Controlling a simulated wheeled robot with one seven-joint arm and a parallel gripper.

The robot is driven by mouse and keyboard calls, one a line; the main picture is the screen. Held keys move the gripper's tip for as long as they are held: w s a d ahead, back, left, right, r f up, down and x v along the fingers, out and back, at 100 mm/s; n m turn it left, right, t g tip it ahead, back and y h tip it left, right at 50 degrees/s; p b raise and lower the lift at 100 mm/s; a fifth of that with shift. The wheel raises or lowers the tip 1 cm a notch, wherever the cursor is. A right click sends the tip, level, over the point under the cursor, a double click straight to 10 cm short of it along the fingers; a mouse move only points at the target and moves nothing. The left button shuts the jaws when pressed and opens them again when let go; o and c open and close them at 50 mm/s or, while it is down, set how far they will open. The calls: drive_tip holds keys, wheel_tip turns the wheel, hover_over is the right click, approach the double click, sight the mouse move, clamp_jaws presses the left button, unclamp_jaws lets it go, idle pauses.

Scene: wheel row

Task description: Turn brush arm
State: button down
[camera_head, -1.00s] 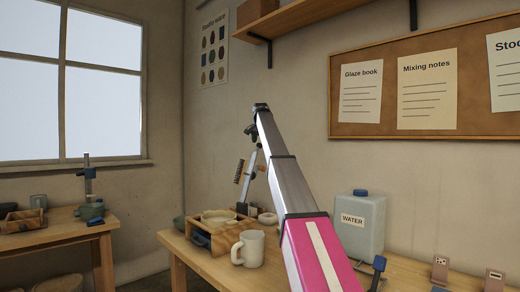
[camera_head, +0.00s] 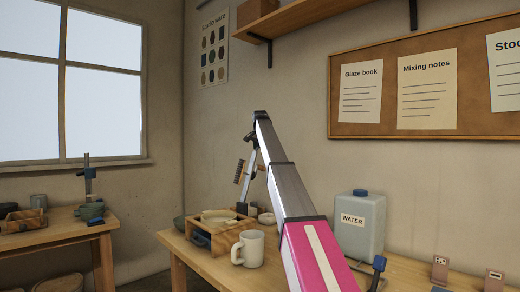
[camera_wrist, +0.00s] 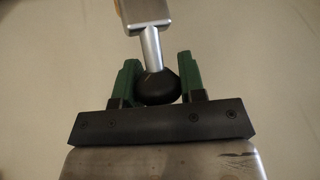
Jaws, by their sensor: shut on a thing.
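The brush arm (camera_head: 250,172) is a thin silver bar standing steeply on the back table, with a dark-bristled brush (camera_head: 238,172) on its left side. At its top is a round black knob (camera_wrist: 158,88), seen clearly in the wrist view, joined to a silver stem (camera_wrist: 150,48). My gripper (camera_wrist: 157,72) has two green fingers, one on each side of the knob, and is shut on it. In the head view my gripper (camera_head: 251,137) is small and mostly hidden by my arm's end.
The wooden box (camera_head: 212,238) holds a pale round dish. A white mug (camera_head: 248,248) stands before it, and a small bowl (camera_head: 267,218) lies to its right. A water container (camera_head: 360,228) stands right of my arm. A wall shelf (camera_head: 300,20) hangs above.

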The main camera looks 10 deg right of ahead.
drive_tip(key=s+a+f+n+t+h, duration=0.1)
drive_tip(key=s+a+t+h, duration=0.3)
drive_tip(key=s+a, duration=0.6)
drive_tip(key=s+a+n+t+h, duration=0.1)
drive_tip(key=s+a+t+h, duration=0.2)
drive_tip(key=s+a, duration=0.7)
drive_tip(key=s+a+f+t+h, duration=0.1)
drive_tip(key=s+a+f, duration=0.1)
drive_tip(key=a+f, duration=0.3)
drive_tip(key=s+a+f+n+t+h, duration=0.1)
drive_tip(key=a+f, duration=0.4)
drive_tip(key=f, duration=0.6)
drive_tip(key=s+a+f+n+t+h, duration=0.1)
drive_tip(key=s+a+f+t+h, duration=0.1)
drive_tip(key=a+f, duration=0.3)
drive_tip(key=shift+s+a+f+t, duration=0.3)
drive_tip(key=shift+s+f+t, duration=0.15)
drive_tip(key=shift+f, duration=1.35)
drive_tip(key=c, duration=0.7)
unclamp_jaws()
